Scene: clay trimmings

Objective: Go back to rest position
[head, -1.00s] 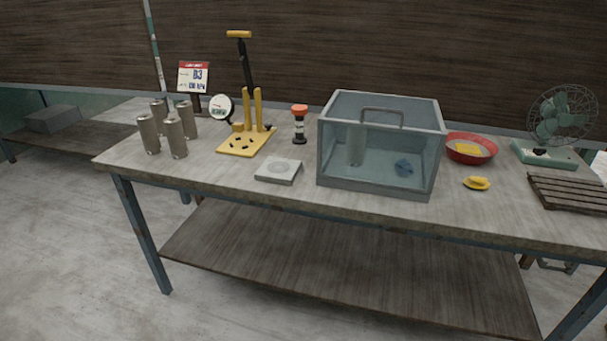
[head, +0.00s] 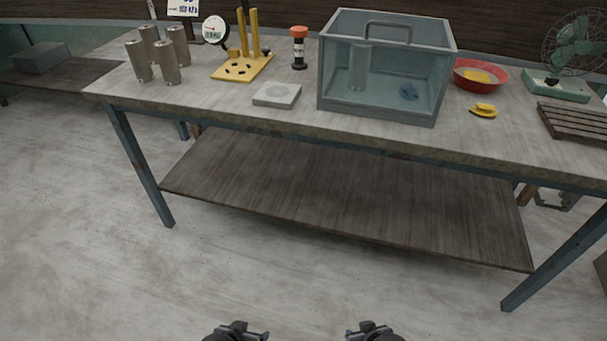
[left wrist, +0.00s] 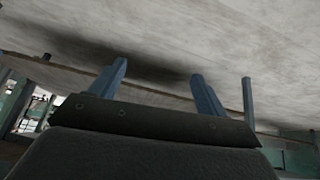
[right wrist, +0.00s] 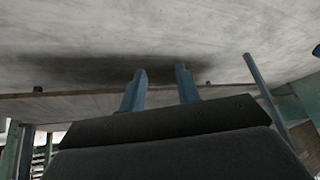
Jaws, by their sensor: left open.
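My left gripper (head: 243,330) and my right gripper (head: 369,328) show at the bottom edge of the head view, side by side over the floor in front of the workbench. In the left wrist view the two fingers of my left gripper (left wrist: 157,82) stand wide apart with nothing between them. In the right wrist view the fingers of my right gripper (right wrist: 160,82) stand apart with a narrower empty gap. Both grippers are clear of the workbench (head: 330,122) and touch nothing.

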